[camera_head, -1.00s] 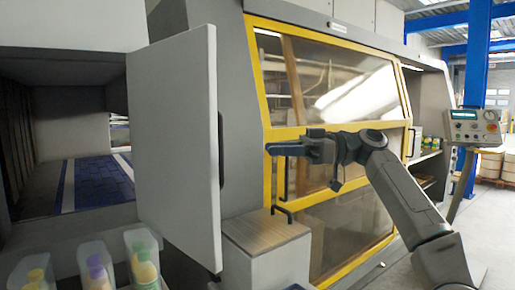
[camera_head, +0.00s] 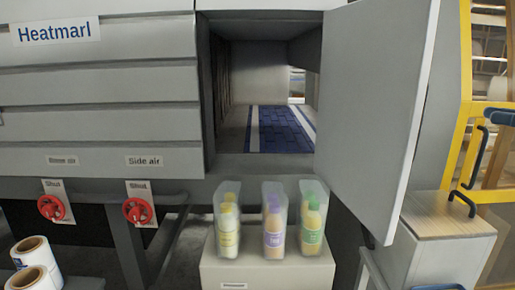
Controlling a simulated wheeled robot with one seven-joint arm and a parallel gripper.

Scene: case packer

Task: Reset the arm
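The rest of the gripper and my arm are outside the picture. Whether the fingers are open or shut, or hold anything, cannot be made out.
An open grey door (camera_head: 377,110) stands beside the tunnel opening with a blue conveyor (camera_head: 278,130). Three clear bins (camera_head: 274,220) of bottles stand on a pale box (camera_head: 262,272). A wooden-topped box (camera_head: 455,216) and yellow window frame (camera_head: 466,130) are at right.

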